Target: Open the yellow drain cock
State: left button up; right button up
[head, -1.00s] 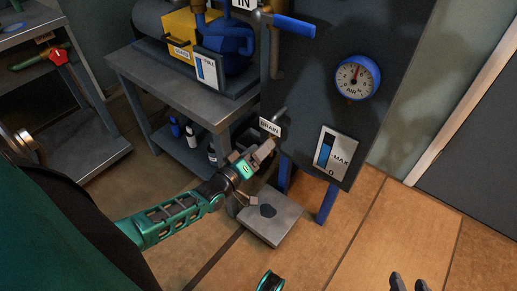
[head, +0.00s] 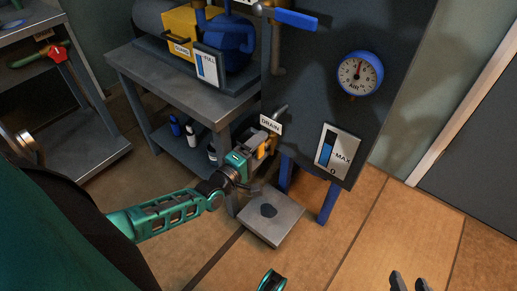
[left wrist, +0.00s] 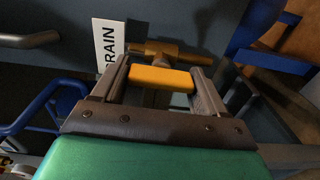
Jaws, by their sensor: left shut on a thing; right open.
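The yellow drain cock handle (left wrist: 160,79) lies between the two fingers of my left gripper (left wrist: 162,82) in the left wrist view. A brass-coloured pipe piece (left wrist: 165,49) runs just beyond it. In the head view my left gripper (head: 262,146) is at the cock, shut on its handle, below the white DRAIN label (head: 271,125). The label also shows in the left wrist view (left wrist: 108,48). The cock is mostly hidden by the gripper in the head view. My right gripper (head: 409,284) is open and empty at the bottom edge.
The dark panel carries a blue-rimmed gauge (head: 360,75), a MAX level plate (head: 338,151) and a blue lever (head: 289,17). It stands on blue legs. A grey floor plate (head: 271,217) with a dark spot lies below. A grey bench (head: 150,75) stands left.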

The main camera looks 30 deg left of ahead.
dwell(0.6)
pick_arm(q)
jog(key=o, duration=1)
pick_arm(e)
jog(key=shift+f, duration=0.15)
pick_arm(q)
jog(key=shift+s+a+p, duration=0.15)
jog(key=shift+s+p, duration=0.35)
jog(key=shift+s, duration=1.65)
jog(key=shift+s+a+p, duration=0.2)
jog(key=shift+s+p, duration=0.35)
jog(key=shift+s, duration=1.6)
jog(key=shift+s+a+p, duration=0.15)
jog(key=shift+s+p, duration=0.35)
jog(key=shift+s, duration=1.65)
pick_arm(e)
jog(key=shift+s+d+r, duration=0.2)
jog(key=shift+d+r, duration=0.3)
jog(key=shift+r, duration=0.15)
